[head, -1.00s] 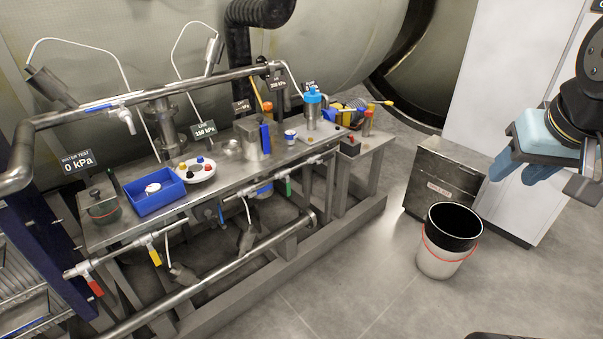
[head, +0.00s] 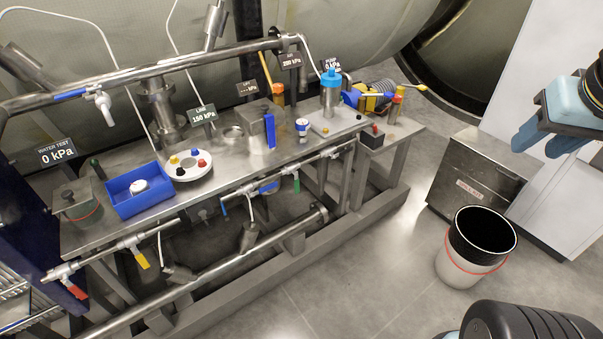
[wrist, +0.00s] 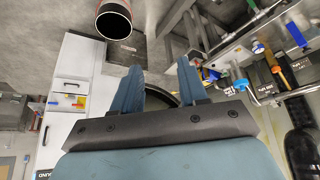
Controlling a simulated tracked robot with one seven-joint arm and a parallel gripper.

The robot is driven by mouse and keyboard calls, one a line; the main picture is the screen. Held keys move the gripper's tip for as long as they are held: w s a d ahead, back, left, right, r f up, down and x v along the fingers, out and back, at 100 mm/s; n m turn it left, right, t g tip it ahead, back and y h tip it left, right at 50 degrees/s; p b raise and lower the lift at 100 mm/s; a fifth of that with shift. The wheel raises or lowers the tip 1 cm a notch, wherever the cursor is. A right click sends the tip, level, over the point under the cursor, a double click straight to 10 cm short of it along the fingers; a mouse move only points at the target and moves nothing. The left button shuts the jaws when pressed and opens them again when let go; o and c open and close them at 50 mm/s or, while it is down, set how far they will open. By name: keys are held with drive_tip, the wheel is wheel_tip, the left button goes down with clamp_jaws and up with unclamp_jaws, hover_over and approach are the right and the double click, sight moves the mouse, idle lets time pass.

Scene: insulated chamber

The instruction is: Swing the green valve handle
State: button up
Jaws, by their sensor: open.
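The green valve handle (head: 296,183) is small and hangs down from the pipe along the front edge of the steel bench, right of the middle, in the head view. I cannot surely pick it out in the wrist view. My gripper (head: 538,145) is at the right of the head view, well apart from the handle, with the bench to its left. In the wrist view my gripper (wrist: 158,70) has its two blue fingers spread, with nothing between them.
Other handles on the front piping are red (head: 77,291), yellow (head: 141,258) and blue (head: 268,187). A lower rail (head: 250,245) runs in front of the bench. A black-and-white bin (head: 468,268) and a steel cabinet (head: 475,175) stand right. Floor between is clear.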

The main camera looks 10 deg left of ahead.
drive_tip(key=shift+o, duration=0.5)
drive_tip(key=shift+w, duration=0.45)
drive_tip(key=w+a+f+n+t+y, duration=0.1)
drive_tip(key=w+a+f+n, duration=0.2)
drive_tip(key=w, duration=0.7)
drive_tip(key=w+a+f+t, duration=0.2)
drive_tip(key=w+a+f, duration=0.15)
drive_tip(key=w, duration=0.65)
drive_tip(key=w+a+f+n+t+y, duration=0.1)
drive_tip(key=w+a+f+n, duration=0.2)
drive_tip(key=w, duration=0.7)
drive_tip(key=w+a+f+t+y, duration=0.1)
drive_tip(key=w+a+f+y, duration=0.1)
drive_tip(key=w+a+f, duration=0.5)
drive_tip(key=w+a+f+n+y, duration=0.2)
drive_tip(key=a+f, duration=0.6)
drive_tip(key=f, duration=0.1)
drive_tip(key=n+y, duration=0.2)
drive_tip(key=y, duration=0.3)
approach(297, 187)
drive_tip(key=w+d+r, duration=0.4)
drive_tip(key=w+r, duration=0.2)
drive_tip(key=w, duration=0.1)
drive_tip(key=s+a+f+t+y, duration=0.1)
drive_tip(key=s+a+f+y, duration=0.15)
drive_tip(key=s+f, duration=0.55)
drive_tip(key=x, duration=1.3)
drive_tip(key=shift+w+a, duration=0.1)
drive_tip(key=shift+w, duration=0.35)
